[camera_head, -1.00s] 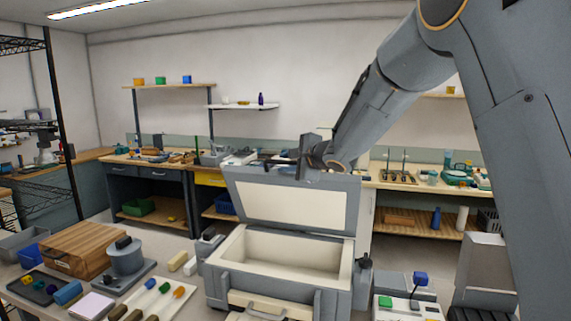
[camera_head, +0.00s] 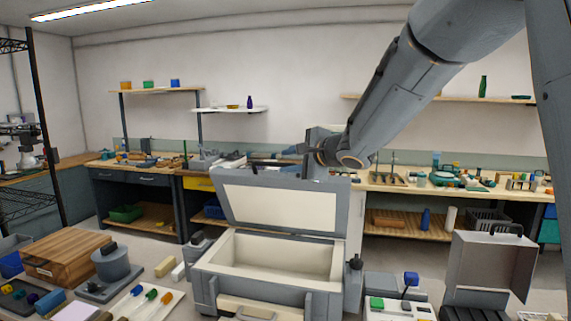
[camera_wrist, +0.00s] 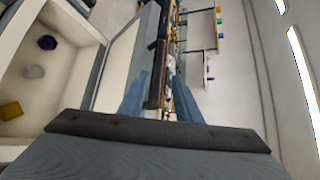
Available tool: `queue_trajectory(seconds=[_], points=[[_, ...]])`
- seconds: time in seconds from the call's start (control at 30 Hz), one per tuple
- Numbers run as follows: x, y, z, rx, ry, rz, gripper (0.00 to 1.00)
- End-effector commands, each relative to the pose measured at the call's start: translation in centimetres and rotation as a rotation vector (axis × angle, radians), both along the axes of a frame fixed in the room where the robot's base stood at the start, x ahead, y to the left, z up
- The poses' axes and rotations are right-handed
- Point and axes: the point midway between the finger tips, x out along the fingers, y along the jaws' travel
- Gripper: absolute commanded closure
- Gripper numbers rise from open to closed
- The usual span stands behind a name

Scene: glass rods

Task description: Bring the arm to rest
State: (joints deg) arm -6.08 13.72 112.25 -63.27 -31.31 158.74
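My arm crosses the upper right of the head view. My gripper (camera_head: 308,150) hangs at its end, level with or just above the top of the raised lid of a grey chest. In the wrist view its two bluish, blurred fingers (camera_wrist: 160,100) stand apart with nothing visible between them. The grey chest (camera_head: 265,284) stands open in the head view, with its cream-lined lid (camera_head: 280,205) upright. The wrist view shows a purple thing (camera_wrist: 47,42), a pale round thing (camera_wrist: 33,72) and a yellow block (camera_wrist: 10,110) inside a cream-lined space.
A wooden box (camera_head: 68,258), a grey round device (camera_head: 110,268) and a white tray of glass rods (camera_head: 148,304) lie at left. A grey open case (camera_head: 490,262) stands at right. A cluttered workbench (camera_head: 400,178) runs along the back wall.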

Motion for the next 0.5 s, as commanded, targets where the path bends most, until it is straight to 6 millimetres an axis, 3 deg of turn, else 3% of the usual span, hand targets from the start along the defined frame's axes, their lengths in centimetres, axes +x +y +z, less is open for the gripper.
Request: queue_trajectory(seconds=[0.3,0.5], points=[[0.0,-0.3,-0.2,-0.013,-0.006,-0.004,0.69],[-0.7,-3.1,-2.1,-0.171,-0.048,-0.046,0.69]])
